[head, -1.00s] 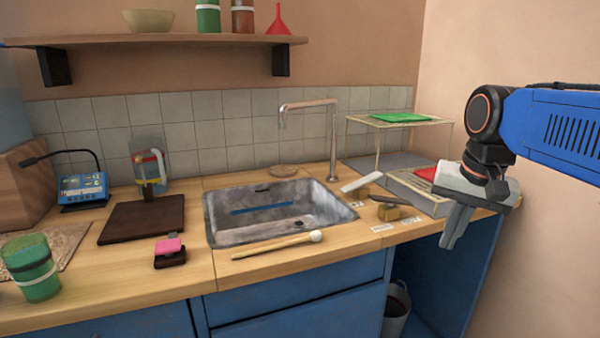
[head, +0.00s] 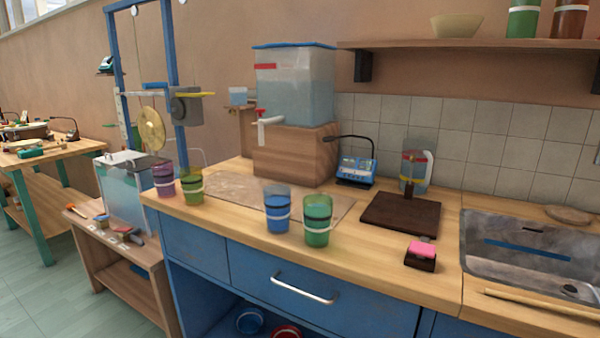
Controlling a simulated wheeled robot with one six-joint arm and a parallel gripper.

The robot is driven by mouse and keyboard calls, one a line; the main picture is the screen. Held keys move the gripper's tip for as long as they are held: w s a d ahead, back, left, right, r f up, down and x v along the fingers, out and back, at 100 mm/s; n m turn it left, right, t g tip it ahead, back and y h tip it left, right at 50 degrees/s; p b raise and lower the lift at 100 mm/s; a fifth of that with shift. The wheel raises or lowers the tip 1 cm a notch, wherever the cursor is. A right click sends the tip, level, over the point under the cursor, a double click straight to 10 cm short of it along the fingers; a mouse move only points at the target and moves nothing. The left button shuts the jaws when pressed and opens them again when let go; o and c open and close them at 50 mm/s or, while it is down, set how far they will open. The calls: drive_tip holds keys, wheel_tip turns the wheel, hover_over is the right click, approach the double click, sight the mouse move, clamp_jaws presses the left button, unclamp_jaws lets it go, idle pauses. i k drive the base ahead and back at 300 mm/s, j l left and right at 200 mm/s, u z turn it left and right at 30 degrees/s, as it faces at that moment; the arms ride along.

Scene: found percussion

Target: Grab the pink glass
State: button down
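A pinkish-purple see-through glass (head: 164,178) with a pale band stands upright at the far left end of the wooden counter (head: 390,270). A yellow-green glass (head: 192,187) stands close to its right, nearer the front edge. A blue glass (head: 277,212) and a green glass (head: 318,222) stand farther right along the front of the counter. My gripper is out of view.
A water tank (head: 295,88) on a wooden block (head: 285,155) stands at the back. A blue device (head: 356,170), dark board (head: 400,217) and sink (head: 530,265) lie to the right. A lower bench (head: 140,275) with a clear tank (head: 122,190) adjoins the left end.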

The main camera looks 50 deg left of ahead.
sight(162, 171)
drive_tip(key=u, duration=2.5)
drive_tip(key=i+j+z, duration=0.15)
